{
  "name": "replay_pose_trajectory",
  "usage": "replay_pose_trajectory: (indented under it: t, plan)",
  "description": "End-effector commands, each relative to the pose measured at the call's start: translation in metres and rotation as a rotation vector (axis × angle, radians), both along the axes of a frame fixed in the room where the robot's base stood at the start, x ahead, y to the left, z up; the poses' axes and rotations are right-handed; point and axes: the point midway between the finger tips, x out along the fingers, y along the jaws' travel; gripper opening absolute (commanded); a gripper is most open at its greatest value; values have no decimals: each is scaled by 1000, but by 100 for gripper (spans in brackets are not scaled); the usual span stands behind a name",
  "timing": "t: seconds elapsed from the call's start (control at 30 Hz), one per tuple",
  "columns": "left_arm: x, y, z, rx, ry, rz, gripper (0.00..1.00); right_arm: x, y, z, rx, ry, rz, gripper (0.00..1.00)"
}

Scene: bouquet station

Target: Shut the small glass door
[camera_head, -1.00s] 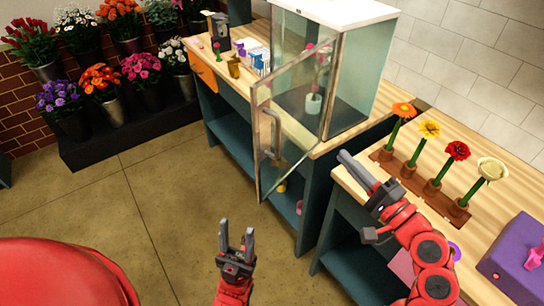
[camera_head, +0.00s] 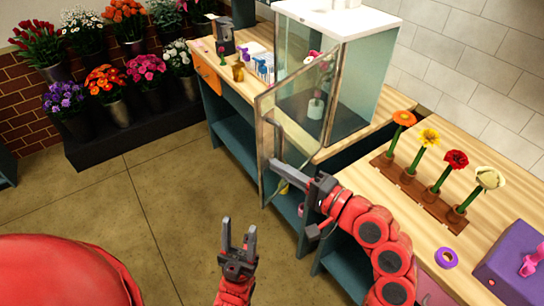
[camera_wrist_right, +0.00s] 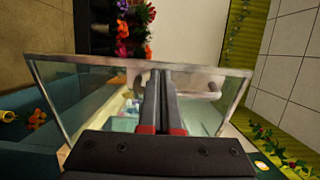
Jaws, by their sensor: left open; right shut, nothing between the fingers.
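The small glass door (camera_head: 291,110) of the clear cabinet (camera_head: 357,70) stands open, swung out over the front of the wooden counter. It is a framed pane with a grey bar handle (camera_head: 272,138). My right gripper (camera_head: 274,164) is shut and empty, its tips at the lower part of the door by the handle. In the right wrist view the shut fingers (camera_wrist_right: 161,74) point at the framed pane (camera_wrist_right: 100,90), with the handle (camera_wrist_right: 207,90) to their right. I cannot tell whether they touch it. My left gripper (camera_head: 238,236) is open and empty, below the door.
A potted pink flower (camera_head: 316,104) stands inside the cabinet. Right of my right arm, a wooden rack (camera_head: 418,194) holds several single flowers, near a purple ring (camera_head: 445,257) and a purple box (camera_head: 515,262). Buckets of flowers stand back left.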

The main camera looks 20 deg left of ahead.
Motion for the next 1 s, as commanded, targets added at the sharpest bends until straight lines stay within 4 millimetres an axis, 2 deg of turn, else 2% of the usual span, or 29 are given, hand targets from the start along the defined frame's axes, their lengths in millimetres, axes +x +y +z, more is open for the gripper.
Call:
replay_pose_trajectory:
  t: [0.1, 0.23, 0.73, 0.87, 1.0]
  plan:
    - [0, 0, 8, 0, 0, 0, 50, 5, 16, 1, -3, 4, 4, 0]
    - [0, 0, 11, 0, 0, 0, 50, 9, 24, 0, -2, 2, 1, 0]
    - [0, 0, 14, 0, 0, 0, 50, 12, 28, 1, 0, 3, -8, 0]
    - [0, 0, 24, 0, 0, 0, 50, 15, 38, 5, 8, 6, -35, 0]
    - [0, 0, 45, 0, 0, 0, 50, 23, 58, 9, 10, 11, -98, 0]
